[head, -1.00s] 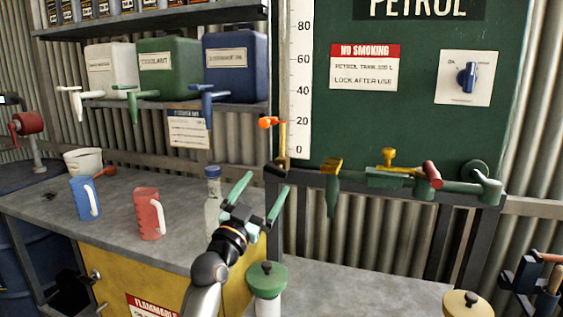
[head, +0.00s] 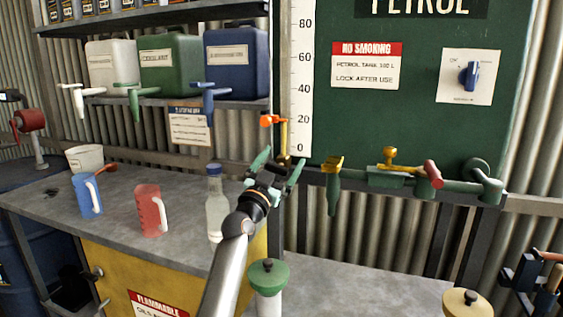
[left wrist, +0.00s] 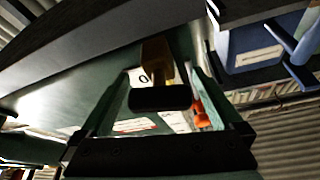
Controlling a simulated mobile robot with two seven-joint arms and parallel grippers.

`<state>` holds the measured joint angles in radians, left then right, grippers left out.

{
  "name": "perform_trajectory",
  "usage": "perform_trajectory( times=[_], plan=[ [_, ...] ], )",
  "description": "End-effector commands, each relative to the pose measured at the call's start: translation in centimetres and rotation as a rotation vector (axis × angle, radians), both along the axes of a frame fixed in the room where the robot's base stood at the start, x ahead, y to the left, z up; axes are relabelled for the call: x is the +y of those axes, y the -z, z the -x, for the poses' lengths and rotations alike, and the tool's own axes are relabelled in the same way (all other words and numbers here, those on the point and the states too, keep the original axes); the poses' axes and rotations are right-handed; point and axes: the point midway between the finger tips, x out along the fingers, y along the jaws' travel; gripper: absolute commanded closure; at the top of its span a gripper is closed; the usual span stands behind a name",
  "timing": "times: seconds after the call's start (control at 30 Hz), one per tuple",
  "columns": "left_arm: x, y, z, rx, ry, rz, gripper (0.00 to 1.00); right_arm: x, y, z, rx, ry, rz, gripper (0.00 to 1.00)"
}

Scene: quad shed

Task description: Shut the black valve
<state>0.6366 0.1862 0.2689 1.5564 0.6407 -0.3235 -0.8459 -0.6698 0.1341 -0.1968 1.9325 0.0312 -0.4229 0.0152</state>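The black valve handle (left wrist: 160,98) shows in the left wrist view as a dark block in front of a brass fitting (left wrist: 155,58). In the head view it is at the foot of the gauge by the petrol tank, mostly hidden by my gripper. My left gripper (head: 276,168) is open, its teal fingers spread to either side of the handle in the wrist view. I cannot tell whether they touch it. An orange lever (head: 271,120) sits above on the brass pipe. My right gripper is not in view.
The green petrol tank (head: 430,125) stands behind, with a brass-handled tap (head: 333,170) and a red-handled pipe valve (head: 432,174) on the right. A clear bottle (head: 216,208) stands on the bench left of my arm. A green-lidded container (head: 268,275) stands in front.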

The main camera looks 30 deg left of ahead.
Motion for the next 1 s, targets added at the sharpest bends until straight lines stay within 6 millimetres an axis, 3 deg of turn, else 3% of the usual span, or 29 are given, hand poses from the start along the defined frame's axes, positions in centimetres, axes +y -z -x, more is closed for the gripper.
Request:
perform_trajectory(
  times=[0.07,0.7,1.0],
  plan=[
    [0.0,0.0,0.0,0.0,0.0,0.0,0.09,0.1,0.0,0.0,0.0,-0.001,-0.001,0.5],
    [0.0,0.1,0.0,0.001,0.0,0.0,0.81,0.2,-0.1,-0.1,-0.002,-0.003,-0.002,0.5],
    [0.1,-0.3,0.0,-0.024,0.0,0.117,0.83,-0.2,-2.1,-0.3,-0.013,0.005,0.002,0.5]
  ],
)
